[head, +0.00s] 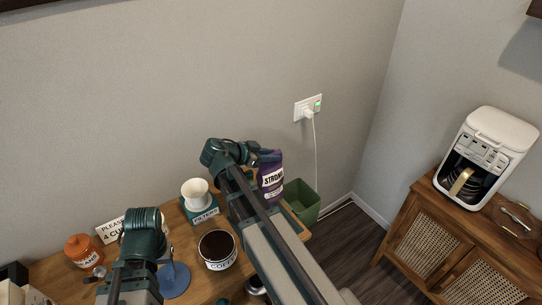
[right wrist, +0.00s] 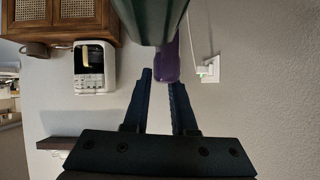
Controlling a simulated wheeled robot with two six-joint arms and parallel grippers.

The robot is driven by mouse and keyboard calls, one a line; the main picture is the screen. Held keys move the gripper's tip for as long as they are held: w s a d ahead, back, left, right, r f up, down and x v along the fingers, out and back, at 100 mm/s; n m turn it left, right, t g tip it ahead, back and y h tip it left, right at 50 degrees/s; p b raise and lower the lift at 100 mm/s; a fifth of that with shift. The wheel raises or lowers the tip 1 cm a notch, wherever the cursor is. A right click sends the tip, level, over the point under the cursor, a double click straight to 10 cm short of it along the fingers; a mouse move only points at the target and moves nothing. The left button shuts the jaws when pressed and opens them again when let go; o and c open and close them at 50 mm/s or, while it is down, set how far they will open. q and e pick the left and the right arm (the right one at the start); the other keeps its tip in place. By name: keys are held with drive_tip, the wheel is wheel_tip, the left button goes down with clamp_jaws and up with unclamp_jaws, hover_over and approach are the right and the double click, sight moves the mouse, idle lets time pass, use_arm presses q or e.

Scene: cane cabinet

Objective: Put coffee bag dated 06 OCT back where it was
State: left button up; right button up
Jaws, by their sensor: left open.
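A purple coffee bag (head: 271,177) with a label reading STRONG stands near the right end of the wooden table; no date is readable. My right gripper (head: 264,155) is at the bag's top. In the right wrist view, purple bag material (right wrist: 167,62) shows at and between the two dark fingertips (right wrist: 162,80), which are apart; a dark green shape covers part of it. I cannot tell whether the fingers press on it. My left gripper (head: 146,232) is open, low over the table's left part, with its fingertips mostly hidden.
A COFFEE canister (head: 218,250), a FILTERS box (head: 204,213) with a white dripper (head: 196,191), an orange jar (head: 82,250) and a blue disc (head: 174,280) share the table. A green bin (head: 302,201) is beside the bag. A coffee maker (head: 486,155) stands on the cane cabinet.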

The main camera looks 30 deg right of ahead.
drive_tip(key=shift+o, duration=1.4)
drive_tip(key=shift+a+r+p, duration=0.15)
drive_tip(key=shift+r+p, duration=0.15)
drive_tip(key=p+v, duration=0.5)
drive_tip(key=v, duration=0.5)
drive_tip(key=shift+a, duration=0.2)
drive_tip(key=shift+s+a+r+p, duration=0.1)
drive_tip(key=shift+a+r+p, duration=0.2)
drive_tip(key=shift+a, duration=0.25)
drive_tip(key=shift+a+f, duration=0.1)
